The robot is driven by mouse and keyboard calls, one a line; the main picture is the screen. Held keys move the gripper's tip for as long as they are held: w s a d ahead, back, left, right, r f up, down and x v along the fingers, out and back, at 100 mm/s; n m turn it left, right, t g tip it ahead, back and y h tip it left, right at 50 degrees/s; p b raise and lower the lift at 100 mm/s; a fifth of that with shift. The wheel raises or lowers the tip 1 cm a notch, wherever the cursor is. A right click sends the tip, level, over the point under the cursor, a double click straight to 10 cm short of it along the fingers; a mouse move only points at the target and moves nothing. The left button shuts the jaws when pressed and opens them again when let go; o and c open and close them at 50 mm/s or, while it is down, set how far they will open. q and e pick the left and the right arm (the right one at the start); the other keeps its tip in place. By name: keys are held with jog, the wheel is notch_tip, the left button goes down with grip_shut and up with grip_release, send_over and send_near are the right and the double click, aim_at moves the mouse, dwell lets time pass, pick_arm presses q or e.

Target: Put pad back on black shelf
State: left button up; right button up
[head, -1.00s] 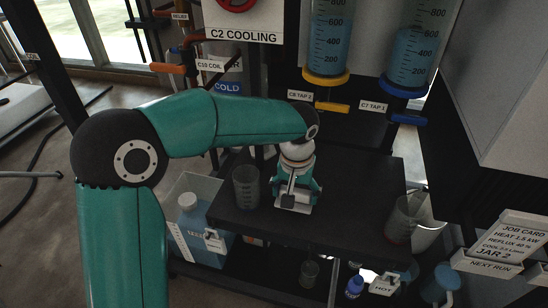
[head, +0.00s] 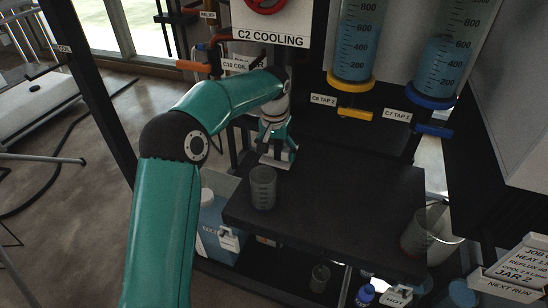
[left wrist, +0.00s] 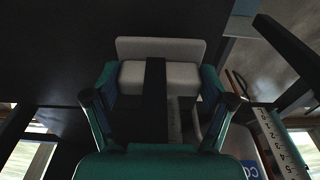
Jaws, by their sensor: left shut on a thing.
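My left gripper (head: 277,152) is over the rear left of the black shelf (head: 345,205), behind a clear beaker (head: 263,188). It is shut on a pale grey pad, seen as a small light patch at its tips in the head view. In the left wrist view the pad (left wrist: 132,77) is a pale block with a plate behind it, between the teal fingers (left wrist: 160,95). A dark upright strip crosses its middle. I cannot tell whether the pad touches the shelf. My right gripper is not in view.
A second beaker with red liquid (head: 417,238) stands at the shelf's right end. Blue-filled cylinders with a yellow tap (head: 355,113) and a blue tap (head: 434,131) hang behind. A blue container (head: 212,225) stands at lower left. The shelf's middle is clear.

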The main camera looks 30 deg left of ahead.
aim_at(275, 157)
pick_arm(q)
jog(key=shift+w+a, duration=0.15)
jog(key=shift+a, duration=0.1)
notch_tip(275, 157, down, 3)
jog(key=shift+f+b, duration=0.2)
jog(key=shift+b, duration=0.5)
jog(key=shift+c, duration=0.5)
jog(key=o, duration=0.9)
jog(key=shift+f, duration=0.15)
jog(key=o, duration=0.3)
jog(key=r, duration=0.2)
jog(key=r+p, duration=0.1)
jog(key=r, duration=0.2)
jog(key=s+r+p, duration=0.1)
jog(key=r, duration=0.1)
jog(key=shift+r, duration=0.35)
